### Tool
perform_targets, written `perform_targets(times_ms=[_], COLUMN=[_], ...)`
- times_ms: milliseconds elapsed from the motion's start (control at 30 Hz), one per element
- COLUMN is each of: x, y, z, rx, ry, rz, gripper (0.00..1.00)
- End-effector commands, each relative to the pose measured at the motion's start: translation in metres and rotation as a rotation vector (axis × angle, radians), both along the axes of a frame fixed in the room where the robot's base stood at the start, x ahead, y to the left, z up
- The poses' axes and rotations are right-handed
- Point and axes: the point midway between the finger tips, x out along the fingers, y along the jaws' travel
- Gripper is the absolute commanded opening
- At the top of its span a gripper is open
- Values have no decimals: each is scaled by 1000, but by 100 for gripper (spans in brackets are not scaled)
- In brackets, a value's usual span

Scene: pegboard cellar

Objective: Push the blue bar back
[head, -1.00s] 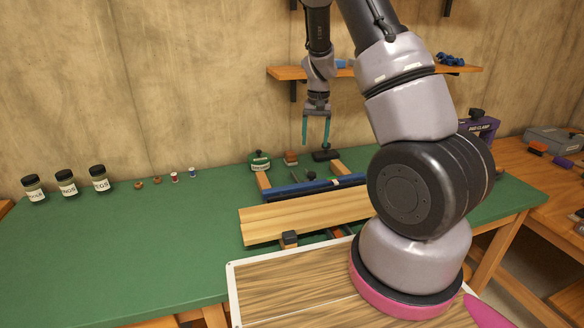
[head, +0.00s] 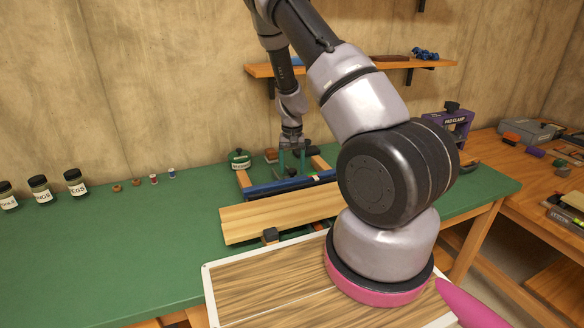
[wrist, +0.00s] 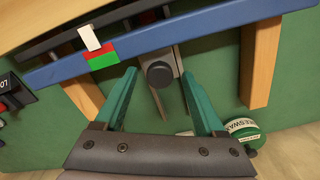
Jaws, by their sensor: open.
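The blue bar (head: 262,190) lies across two wooden rails on the green bench, behind a pale wooden board (head: 260,219). In the wrist view the bar (wrist: 210,33) runs across the top, with a red and green patch (wrist: 102,57) and a white pointer (wrist: 90,38) at it. My gripper (head: 292,170) is low behind the bar, with its teal fingers apart. In the wrist view the gripper (wrist: 158,76) has a dark round knob (wrist: 160,73) on a grey strip between its fingertips. I cannot tell whether the fingers touch it. My arm hides the bar's right end in the head view.
The rails (wrist: 261,65) stand either side of the gripper. A green beeswax tin (wrist: 243,131) sits beside the right finger in the wrist view. A black lettered block (wrist: 12,92) is at that view's left edge. Jars (head: 75,182) and spools stand left; a shelf (head: 350,66) hangs above.

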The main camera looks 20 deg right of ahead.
Motion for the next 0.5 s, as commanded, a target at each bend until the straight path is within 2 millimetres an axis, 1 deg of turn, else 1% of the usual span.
perform_targets(times_ms=[200,233,267,300,367,400,433,500], x=[0,0,0,0,0,0,0,0], y=[0,0,0,0,0,0,0,0], z=[0,0,0,0,0,0,0,0], rx=[0,0,0,0,0,0,1,1], ry=[0,0,0,0,0,0,0,0], rz=[0,0,0,0,0,0,0,0], gripper=[72,68,57,41,18,3,0,0])
